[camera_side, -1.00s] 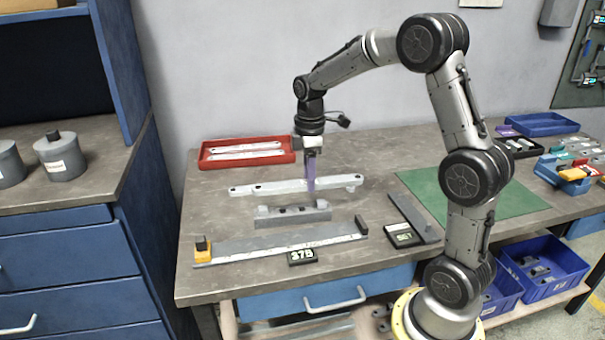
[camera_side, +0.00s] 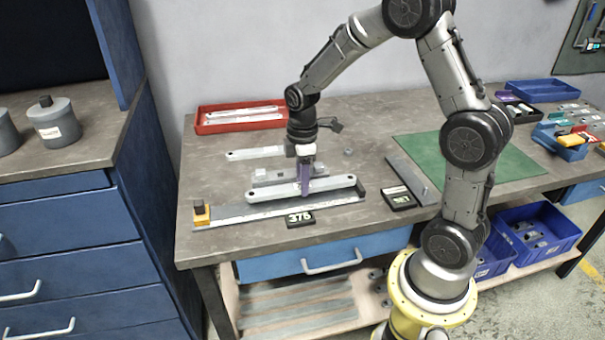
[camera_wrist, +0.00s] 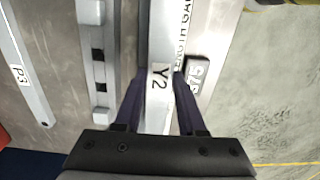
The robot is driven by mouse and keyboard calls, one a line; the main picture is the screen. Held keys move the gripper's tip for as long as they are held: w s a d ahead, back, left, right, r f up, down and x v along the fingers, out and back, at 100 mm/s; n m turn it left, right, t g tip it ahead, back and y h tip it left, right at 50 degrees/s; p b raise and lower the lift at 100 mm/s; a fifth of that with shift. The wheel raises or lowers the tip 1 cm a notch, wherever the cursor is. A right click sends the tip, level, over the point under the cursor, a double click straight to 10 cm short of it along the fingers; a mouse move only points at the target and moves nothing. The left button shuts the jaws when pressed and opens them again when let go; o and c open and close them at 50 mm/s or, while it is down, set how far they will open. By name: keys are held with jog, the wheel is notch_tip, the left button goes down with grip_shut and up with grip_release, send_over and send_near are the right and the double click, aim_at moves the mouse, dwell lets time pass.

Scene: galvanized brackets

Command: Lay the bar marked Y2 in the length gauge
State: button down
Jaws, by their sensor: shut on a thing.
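My gripper (camera_side: 305,192) points down and is shut on the middle of a long pale bar (camera_side: 268,194), which carries the label Y2 in the wrist view (camera_wrist: 160,78). The bar lies roughly parallel to the length gauge (camera_side: 235,216) and over its back part in the side view, between the orange left stop (camera_side: 201,214) and the dark right end block. I cannot tell whether the bar touches the gauge. In the wrist view the gauge's lettering (camera_wrist: 184,35) shows just right of the bar.
A small display (camera_side: 300,218) stands in front of the gauge. A grey slotted block (camera_wrist: 98,60) is close behind the bar, and a bar marked P3 (camera_wrist: 20,75) lies farther back. A red tray (camera_side: 207,129) with bars is at the back. A flat dark strip lies to the right.

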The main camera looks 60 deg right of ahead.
jog(key=shift+f, duration=1.6)
jog(key=shift+c, duration=2.1)
grip_release()
jog(key=shift+f, duration=0.1)
notch_tip(320, 180, up, 14)
